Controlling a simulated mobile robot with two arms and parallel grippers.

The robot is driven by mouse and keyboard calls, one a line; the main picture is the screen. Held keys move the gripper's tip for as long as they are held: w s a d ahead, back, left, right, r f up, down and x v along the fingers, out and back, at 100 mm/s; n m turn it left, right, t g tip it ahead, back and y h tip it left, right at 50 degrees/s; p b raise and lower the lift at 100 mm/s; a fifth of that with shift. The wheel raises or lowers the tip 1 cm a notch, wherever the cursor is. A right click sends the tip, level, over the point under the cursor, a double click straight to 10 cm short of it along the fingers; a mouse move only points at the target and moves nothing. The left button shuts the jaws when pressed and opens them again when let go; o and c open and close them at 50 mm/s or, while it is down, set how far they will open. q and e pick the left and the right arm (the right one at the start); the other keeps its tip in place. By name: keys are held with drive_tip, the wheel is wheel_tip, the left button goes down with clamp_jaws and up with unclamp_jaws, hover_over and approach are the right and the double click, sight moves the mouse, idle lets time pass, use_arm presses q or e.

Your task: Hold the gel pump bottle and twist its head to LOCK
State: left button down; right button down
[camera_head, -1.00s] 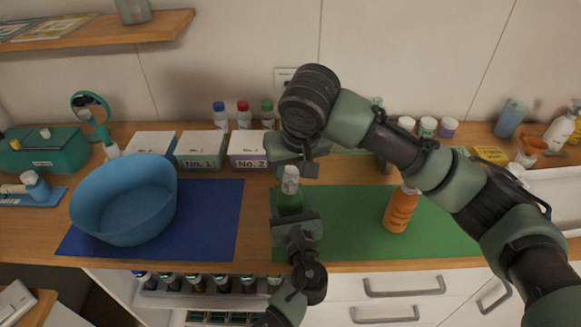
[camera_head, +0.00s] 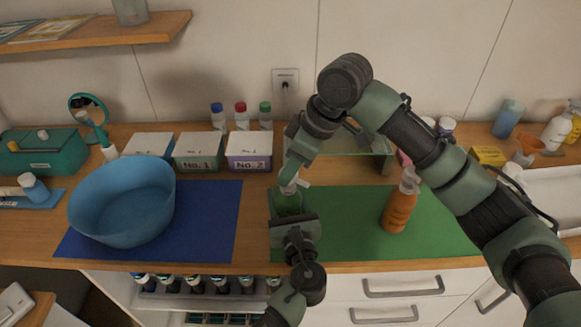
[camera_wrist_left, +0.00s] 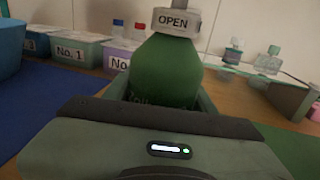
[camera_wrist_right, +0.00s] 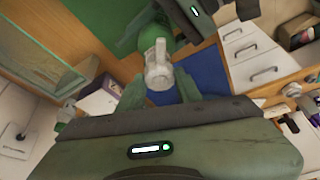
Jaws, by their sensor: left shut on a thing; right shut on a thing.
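The gel pump bottle (camera_head: 288,204) is green with a pale pump head and stands upright at the left edge of the green mat (camera_head: 340,238). My left gripper (camera_head: 290,213) is shut around its body; the body also fills the middle of the left wrist view (camera_wrist_left: 165,75). The collar (camera_wrist_left: 173,22) faces that camera with the word OPEN. My right gripper (camera_head: 293,178) comes down from above and is shut on the pump head (camera_wrist_right: 157,68), which sits between its fingers in the right wrist view. The head view mostly hides the pump head.
An orange pump bottle (camera_head: 401,203) stands right of the green bottle on the mat. A blue bowl (camera_head: 122,205) sits on the blue mat (camera_head: 215,225) at left. Labelled boxes (camera_head: 198,152) and capped bottles (camera_head: 241,116) line the back. A glass-topped stand (camera_head: 350,142) is behind.

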use_arm(q)
drive_tip(key=shift+a, duration=0.1)
use_arm(e)
drive_tip(key=n+g, duration=0.1)
drive_tip(key=n, duration=0.3)
drive_tip(key=shift+w+d+n+g, duration=0.1)
drive_tip(key=shift+w+n+g, duration=0.1)
drive_tip(key=shift+n+g, duration=0.15)
idle(0.3)
drive_tip(key=c, duration=0.9)
unclamp_jaws()
drive_tip(key=shift+c, duration=0.2)
drive_tip(key=shift+r, duration=0.1)
drive_tip(key=v, duration=1.1)
drive_tip(key=shift+d+r, duration=0.3)
drive_tip(key=shift+w, duration=0.1)
